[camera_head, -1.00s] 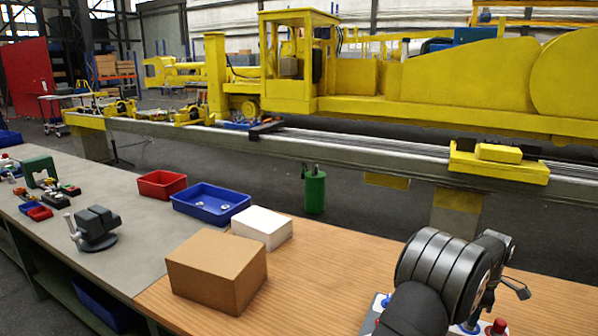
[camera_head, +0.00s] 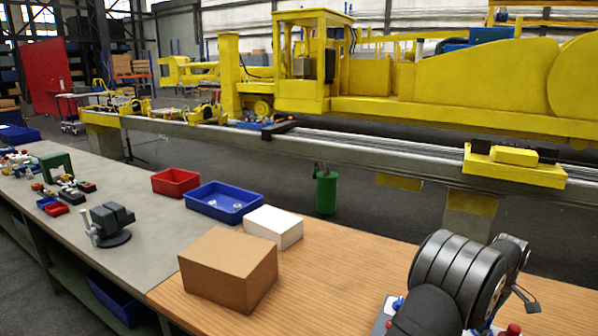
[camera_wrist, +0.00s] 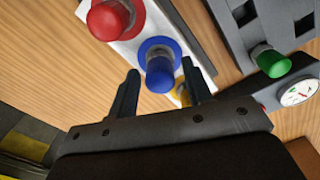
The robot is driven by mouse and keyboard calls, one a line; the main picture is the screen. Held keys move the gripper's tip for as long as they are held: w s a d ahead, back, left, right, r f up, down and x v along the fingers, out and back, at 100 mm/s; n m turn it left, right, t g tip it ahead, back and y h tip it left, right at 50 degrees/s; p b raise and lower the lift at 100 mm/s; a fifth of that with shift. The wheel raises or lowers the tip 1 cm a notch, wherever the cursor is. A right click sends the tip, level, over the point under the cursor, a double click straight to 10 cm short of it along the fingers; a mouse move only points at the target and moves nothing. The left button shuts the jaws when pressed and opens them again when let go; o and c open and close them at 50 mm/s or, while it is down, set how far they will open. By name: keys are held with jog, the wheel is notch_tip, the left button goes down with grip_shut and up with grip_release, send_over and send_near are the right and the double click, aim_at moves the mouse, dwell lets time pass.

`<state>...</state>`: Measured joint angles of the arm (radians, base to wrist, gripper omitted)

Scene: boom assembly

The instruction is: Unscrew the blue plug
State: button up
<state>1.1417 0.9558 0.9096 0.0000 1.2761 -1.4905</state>
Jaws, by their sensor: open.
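The blue plug (camera_wrist: 160,72) stands on a white plate (camera_wrist: 129,47) in the wrist view, with a round blue collar at its base. My gripper (camera_wrist: 161,70) is open, with one dark finger on each side of the blue plug. I cannot tell whether either finger touches it. A red plug (camera_wrist: 108,19) sits beside it on the same plate, to the upper left. A yellow part (camera_wrist: 181,95) shows partly behind the right finger. In the head view my arm hides most of the plate.
A grey slotted block and a green knob (camera_wrist: 273,62) lie right of the plate, near a round gauge (camera_wrist: 297,93). On the bench stand a brown box (camera_head: 228,272), a white box (camera_head: 273,227), a blue tray (camera_head: 223,205), a red tray (camera_head: 176,183) and a grey vise (camera_head: 110,222).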

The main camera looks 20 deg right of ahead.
jog(key=m, duration=0.4)
jog(key=shift+m, duration=1.5)
jog(key=m, duration=0.2)
jog(key=shift+m, duration=0.4)
jog(key=m, duration=0.9)
